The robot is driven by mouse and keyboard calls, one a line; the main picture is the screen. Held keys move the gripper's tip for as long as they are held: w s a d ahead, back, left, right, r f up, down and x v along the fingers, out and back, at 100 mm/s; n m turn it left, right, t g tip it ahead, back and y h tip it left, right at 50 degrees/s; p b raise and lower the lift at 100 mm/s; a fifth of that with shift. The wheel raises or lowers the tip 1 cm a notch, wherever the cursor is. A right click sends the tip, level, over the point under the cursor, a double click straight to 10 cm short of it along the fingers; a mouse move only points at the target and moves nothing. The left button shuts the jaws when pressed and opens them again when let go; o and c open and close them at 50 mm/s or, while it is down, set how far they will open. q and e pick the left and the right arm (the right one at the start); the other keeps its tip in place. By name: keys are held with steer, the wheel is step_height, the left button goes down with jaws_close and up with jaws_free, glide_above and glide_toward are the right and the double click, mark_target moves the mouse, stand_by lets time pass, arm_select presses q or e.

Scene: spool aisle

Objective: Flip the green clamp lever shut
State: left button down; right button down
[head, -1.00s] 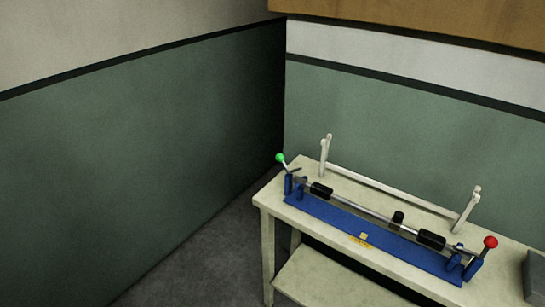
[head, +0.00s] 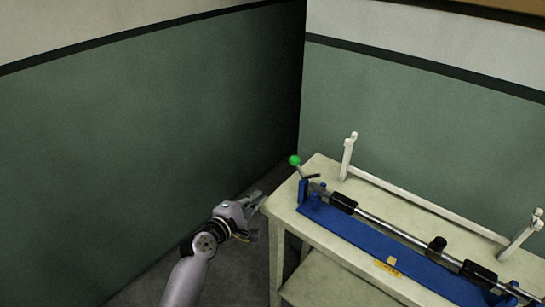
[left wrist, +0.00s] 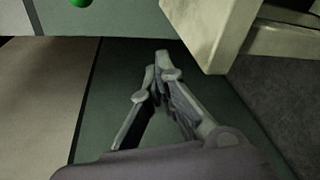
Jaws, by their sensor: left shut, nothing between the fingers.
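The green clamp lever (head: 295,161) stands up at the left end of the blue clamp fixture (head: 350,234), its ball knob at the top. Part of the green knob (left wrist: 81,2) shows at the top edge of the left wrist view. My left gripper (head: 259,200) is left of the table's near left corner, below and to the left of the lever and apart from it. In the left wrist view its fingers (left wrist: 161,62) meet at the tips with nothing between them. My right gripper is in neither view.
The cream table's corner (left wrist: 213,52) is close to my left fingers. Green walls (head: 150,130) close the left and back.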

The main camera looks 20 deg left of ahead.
mark_target(297, 165)
arm_select(q)
step_height(297, 165, up, 6)
steer(key=a+n+t, duration=0.1)
steer(key=shift+w+r, duration=0.15)
steer(key=shift+w, duration=0.3)
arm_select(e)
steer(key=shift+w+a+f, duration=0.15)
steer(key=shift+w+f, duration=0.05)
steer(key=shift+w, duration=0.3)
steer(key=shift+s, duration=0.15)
